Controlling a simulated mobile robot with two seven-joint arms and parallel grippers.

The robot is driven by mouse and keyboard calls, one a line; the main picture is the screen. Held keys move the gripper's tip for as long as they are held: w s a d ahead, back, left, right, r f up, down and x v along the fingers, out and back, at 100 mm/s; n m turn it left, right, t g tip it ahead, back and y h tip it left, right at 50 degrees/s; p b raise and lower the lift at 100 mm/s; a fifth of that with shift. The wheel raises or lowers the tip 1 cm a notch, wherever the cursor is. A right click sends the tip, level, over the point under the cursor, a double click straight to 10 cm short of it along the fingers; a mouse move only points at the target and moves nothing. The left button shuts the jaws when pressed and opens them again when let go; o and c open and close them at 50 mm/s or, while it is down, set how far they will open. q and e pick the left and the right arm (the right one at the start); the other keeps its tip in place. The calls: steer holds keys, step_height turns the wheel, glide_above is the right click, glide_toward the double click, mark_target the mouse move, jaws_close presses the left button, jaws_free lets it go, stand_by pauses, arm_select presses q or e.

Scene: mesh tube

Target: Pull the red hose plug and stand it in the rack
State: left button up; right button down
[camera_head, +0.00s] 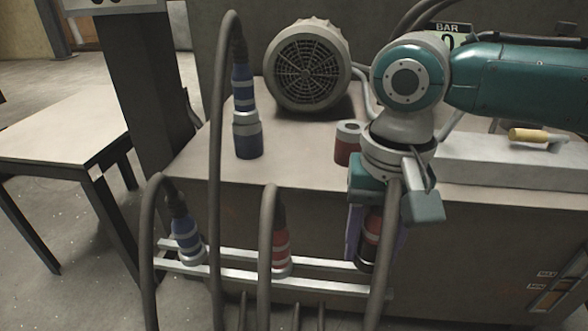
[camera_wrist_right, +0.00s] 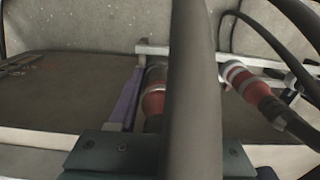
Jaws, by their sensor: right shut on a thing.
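A red plug with dark and silver bands (camera_head: 371,226) is between the purple fingers of my right gripper (camera_head: 374,238), which is shut on it. It hangs roughly upright at the right part of the metal rack (camera_head: 225,273); I cannot tell whether its lower end is seated there. In the right wrist view the held plug (camera_wrist_right: 153,100) is partly hidden by its thick grey hose (camera_wrist_right: 192,90). Another red plug (camera_head: 280,248) stands in the rack to the left; it also shows in the right wrist view (camera_wrist_right: 245,84). My left gripper is not in view.
A blue plug (camera_head: 186,238) stands tilted at the rack's left. Another blue plug (camera_head: 245,112) stands on the cabinet top (camera_head: 300,150), near a motor (camera_head: 307,67). A red socket (camera_head: 346,150) is behind my right wrist. Several hoses loop around the rack.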

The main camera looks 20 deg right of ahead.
steer(key=shift+f, duration=0.15)
steer(key=shift+f, duration=0.75)
stand_by(0.7)
steer(key=shift+f+b, duration=0.3)
steer(key=shift+b, duration=0.05)
steer(key=shift+f, duration=0.6)
stand_by(0.5)
steer(key=shift+c, duration=1.3)
jaws_free()
steer(key=shift+r, duration=0.1)
